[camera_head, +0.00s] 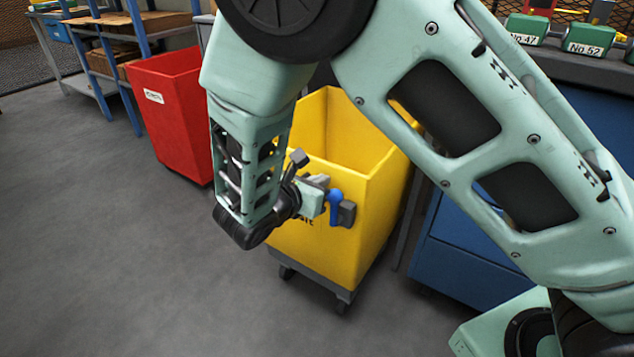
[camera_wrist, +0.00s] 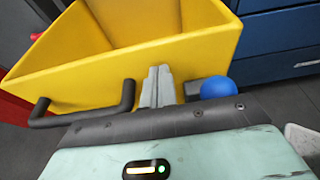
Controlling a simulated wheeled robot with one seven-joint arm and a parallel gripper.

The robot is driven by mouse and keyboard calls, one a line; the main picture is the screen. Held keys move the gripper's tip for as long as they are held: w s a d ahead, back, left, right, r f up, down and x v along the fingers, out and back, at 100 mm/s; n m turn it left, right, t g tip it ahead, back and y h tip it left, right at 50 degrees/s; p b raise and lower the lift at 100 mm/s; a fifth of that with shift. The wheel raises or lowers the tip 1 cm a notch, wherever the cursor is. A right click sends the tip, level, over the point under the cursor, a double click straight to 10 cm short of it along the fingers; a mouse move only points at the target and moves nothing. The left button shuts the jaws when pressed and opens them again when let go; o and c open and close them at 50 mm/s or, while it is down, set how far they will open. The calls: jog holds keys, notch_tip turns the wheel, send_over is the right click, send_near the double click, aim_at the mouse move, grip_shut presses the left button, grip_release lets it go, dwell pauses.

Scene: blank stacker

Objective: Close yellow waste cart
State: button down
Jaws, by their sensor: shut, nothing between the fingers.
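The yellow waste cart (camera_head: 376,215) stands on the floor in the middle of the head view, on a dark wheeled base. Its top is open and I see into it; I see no lid. Dark lettering on its front is mostly hidden by my arm. In the wrist view the cart (camera_wrist: 95,78) fills the upper part, its front wall facing me. My gripper (camera_wrist: 158,82) is shut and empty, its grey fingers pointing at that wall. In the head view my gripper (camera_head: 317,183) is in front of the cart. I cannot tell whether it touches.
A red bin (camera_head: 172,105) stands left of the cart. A blue cabinet (camera_head: 480,250) is close on the right, partly behind my arm. Shelving with blue posts (camera_head: 137,28) is at the back left. The grey floor at the left and front is clear.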

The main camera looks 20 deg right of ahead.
jog(key=w+d+p, duration=0.1)
jog(key=w+d, duration=0.8)
jog(key=d, duration=0.3)
jog(key=w+d+p, duration=0.1)
jog(key=w+d, duration=0.8)
jog(key=d, duration=0.4)
jog(key=shift+p, duration=0.3)
